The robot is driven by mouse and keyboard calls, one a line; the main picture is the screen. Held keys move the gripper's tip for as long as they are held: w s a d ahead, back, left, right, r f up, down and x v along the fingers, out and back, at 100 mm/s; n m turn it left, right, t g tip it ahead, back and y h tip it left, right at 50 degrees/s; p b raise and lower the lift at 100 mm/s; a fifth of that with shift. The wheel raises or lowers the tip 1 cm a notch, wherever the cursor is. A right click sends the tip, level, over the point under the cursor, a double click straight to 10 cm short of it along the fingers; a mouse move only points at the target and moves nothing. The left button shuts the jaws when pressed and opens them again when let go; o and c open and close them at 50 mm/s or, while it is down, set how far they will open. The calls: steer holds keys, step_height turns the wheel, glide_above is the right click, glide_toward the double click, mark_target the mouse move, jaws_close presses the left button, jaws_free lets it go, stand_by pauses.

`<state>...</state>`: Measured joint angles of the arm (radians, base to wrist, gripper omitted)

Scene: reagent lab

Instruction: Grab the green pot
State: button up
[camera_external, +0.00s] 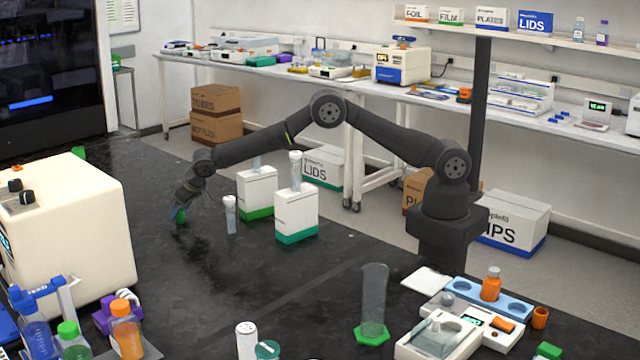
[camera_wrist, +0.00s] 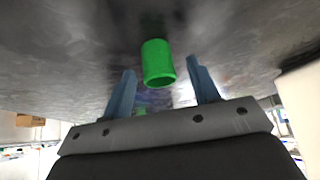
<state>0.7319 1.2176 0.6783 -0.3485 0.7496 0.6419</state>
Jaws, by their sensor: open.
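The green pot (camera_wrist: 157,64) is a small plain cylinder on the dark bench in the wrist view. It appears between the two blue-grey fingers of my gripper (camera_wrist: 161,68), with a visible gap on each side. My gripper is open and holds nothing. In the external view the green pot (camera_external: 181,216) is small and partly hidden by my gripper (camera_external: 179,208), which is low at the bench's far left part. How far the fingers reach around the pot is hard to tell.
A clear tube (camera_external: 230,214) and two white boxes with green bases (camera_external: 257,190) (camera_external: 296,213) stand right of my gripper. A large cream machine (camera_external: 70,220) is to the left. Another green item (camera_external: 78,152) shows behind it. The bench middle is clear.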

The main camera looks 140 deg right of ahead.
steer(key=shift+w+d+f, duration=0.1)
steer(key=shift+d+f, duration=0.1)
steer(key=shift+f, duration=0.2)
steer(key=c, duration=1)
steer(key=shift+c, duration=0.2)
steer(key=shift+r, duration=0.1)
